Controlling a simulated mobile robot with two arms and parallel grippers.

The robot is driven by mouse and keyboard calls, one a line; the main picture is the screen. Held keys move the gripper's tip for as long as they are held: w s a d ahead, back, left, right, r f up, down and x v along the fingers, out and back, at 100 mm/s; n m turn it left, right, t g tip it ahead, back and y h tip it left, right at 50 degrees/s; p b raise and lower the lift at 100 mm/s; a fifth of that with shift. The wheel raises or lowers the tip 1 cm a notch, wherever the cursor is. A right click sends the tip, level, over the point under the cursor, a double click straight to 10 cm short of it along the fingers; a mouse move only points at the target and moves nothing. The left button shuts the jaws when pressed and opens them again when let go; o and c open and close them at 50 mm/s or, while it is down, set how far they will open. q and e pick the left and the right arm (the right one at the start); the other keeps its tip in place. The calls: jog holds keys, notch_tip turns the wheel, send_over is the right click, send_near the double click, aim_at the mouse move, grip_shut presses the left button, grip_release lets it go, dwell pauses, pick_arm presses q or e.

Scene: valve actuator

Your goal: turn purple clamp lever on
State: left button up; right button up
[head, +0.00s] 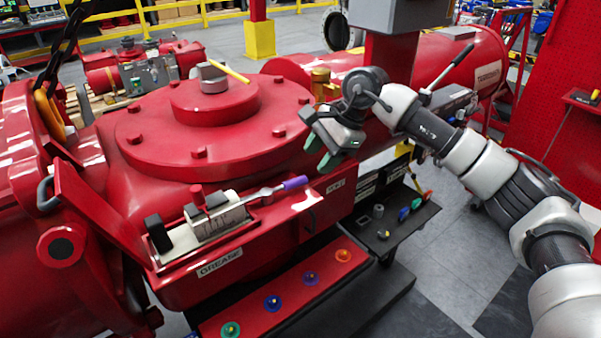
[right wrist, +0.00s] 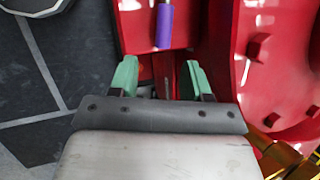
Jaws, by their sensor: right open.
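The clamp lever with a purple grip (head: 294,183) lies along the front ledge of the red actuator. Its metal arm runs left to a grey clamp block (head: 215,214), and the grip points right. In the right wrist view the purple grip (right wrist: 164,27) shows at the top, ahead of the fingers and above the gap between them. My right gripper (head: 321,153) is open and empty, above and to the right of the grip and apart from it. Its green fingertips (right wrist: 162,78) also show in the wrist view. My left gripper is not in view.
The large red actuator body (head: 160,150) with a bolted round cover fills the left and middle. A red panel with colored knobs (head: 272,302) is below the ledge. A dark shelf (head: 400,235) with small parts stands right of it. Grey floor is open at lower right.

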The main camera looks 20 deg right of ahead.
aim_at(300, 179)
jog(key=x, duration=0.3)
jog(key=shift+w+a+f+p, duration=0.2)
jog(key=shift+a+p, duration=0.2)
jog(key=shift+a, duration=0.15)
jog(key=shift+x, duration=1.15)
jog(key=shift+a+f+p, duration=0.25)
jog(key=shift+f+p, duration=0.1)
jog(key=shift+c, duration=1.1)
grip_shut()
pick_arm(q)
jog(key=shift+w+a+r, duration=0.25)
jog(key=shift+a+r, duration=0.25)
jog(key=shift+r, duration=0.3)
